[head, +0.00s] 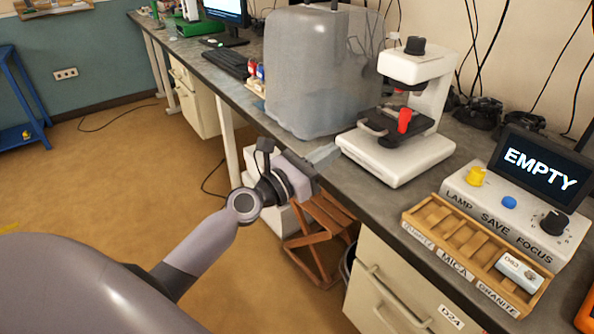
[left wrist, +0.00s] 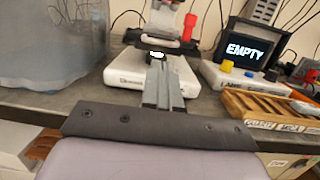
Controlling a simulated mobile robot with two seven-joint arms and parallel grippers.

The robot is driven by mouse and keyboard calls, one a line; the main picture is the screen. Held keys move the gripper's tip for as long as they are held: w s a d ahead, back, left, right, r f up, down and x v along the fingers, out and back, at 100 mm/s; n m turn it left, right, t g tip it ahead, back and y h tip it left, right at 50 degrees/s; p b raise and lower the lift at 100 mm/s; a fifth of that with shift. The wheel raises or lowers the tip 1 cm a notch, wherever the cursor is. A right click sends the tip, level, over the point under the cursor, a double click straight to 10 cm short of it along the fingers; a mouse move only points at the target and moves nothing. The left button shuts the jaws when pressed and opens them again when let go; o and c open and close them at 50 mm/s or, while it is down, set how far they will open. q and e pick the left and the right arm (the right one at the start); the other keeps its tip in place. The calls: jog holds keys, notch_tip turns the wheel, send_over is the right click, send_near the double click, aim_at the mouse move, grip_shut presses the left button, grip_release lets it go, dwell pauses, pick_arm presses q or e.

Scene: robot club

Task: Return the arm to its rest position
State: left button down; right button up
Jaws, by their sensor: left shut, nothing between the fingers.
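My left arm comes in from the left in the head view. Its gripper (head: 322,155) is over the front edge of the bench, in front of the white microscope (head: 400,160). The fingers are shut together with nothing between them. In the left wrist view the shut fingers (left wrist: 161,75) point at the microscope base (left wrist: 120,76). My right gripper is not in either view.
A translucent grey cover (head: 310,75) stands left of the microscope. To the right are a control box (head: 490,200) with a screen reading EMPTY (head: 540,170) and a wooden slide tray (head: 412,215). A wooden folding stool (head: 315,235) stands below.

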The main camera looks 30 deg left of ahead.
pick_arm(q)
jog(key=b+v, duration=0.1)
jog(key=v, duration=0.5)
jog(key=shift+s+f, duration=0.1)
jog(key=shift+s, duration=0.05)
jog(key=s+d+f+m+g+y, duration=0.1)
jog(key=s+d+f+m+g, duration=0.1)
jog(key=s+f+m, duration=0.4)
jog(key=s+d+f+m+g+y+p, duration=0.1)
jog(key=s+d+f+m+g+y, duration=0.1)
jog(key=s+f+m, duration=0.5)
jog(key=s+d+f+m+g+y+p, duration=0.1)
jog(key=s+f+m+g, duration=0.3)
jog(key=f+m, duration=0.9)
jog(key=s+d+m+y, duration=0.1)
jog(key=s+m, duration=0.1)
jog(key=m, duration=0.6)
jog(key=shift+s+d+f, duration=0.2)
jog(key=shift+s+d, duration=0.15)
jog(key=shift+d, duration=0.05)
